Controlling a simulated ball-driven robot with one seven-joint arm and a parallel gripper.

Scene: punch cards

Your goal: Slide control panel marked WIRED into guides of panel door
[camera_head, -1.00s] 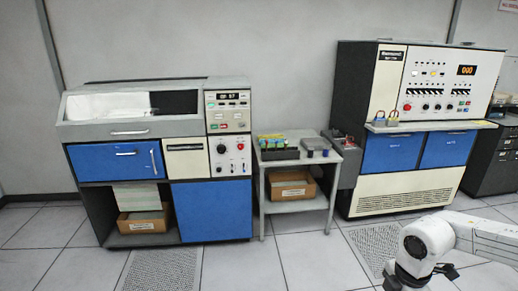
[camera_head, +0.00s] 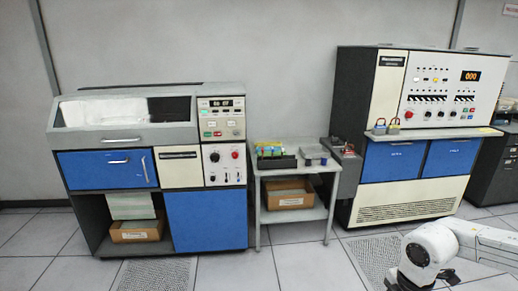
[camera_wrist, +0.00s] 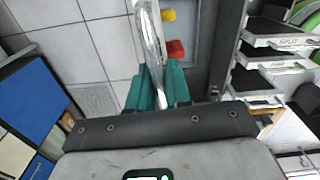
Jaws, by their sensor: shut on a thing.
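In the wrist view my gripper (camera_wrist: 162,88), with teal fingers, is shut on a curved chrome bar (camera_wrist: 148,38) that looks like a handle. What the bar belongs to is cut off at the top of the view. I cannot read the word WIRED anywhere, so I cannot tell which part is the control panel. In the head view a blue panel with handles (camera_head: 105,169) on the left machine may be the panel door, but I cannot make out guides. My gripper is outside the head view; only part of my white arm shows at its lower right.
A small grey table (camera_head: 262,217) stands between the left machine (camera_head: 209,217) and the right machine (camera_head: 352,100). Padlocks (camera_head: 394,125) sit on the right machine's ledge. Labelled shelves (camera_wrist: 262,55) are close on the right in the wrist view. The tiled floor in front is clear.

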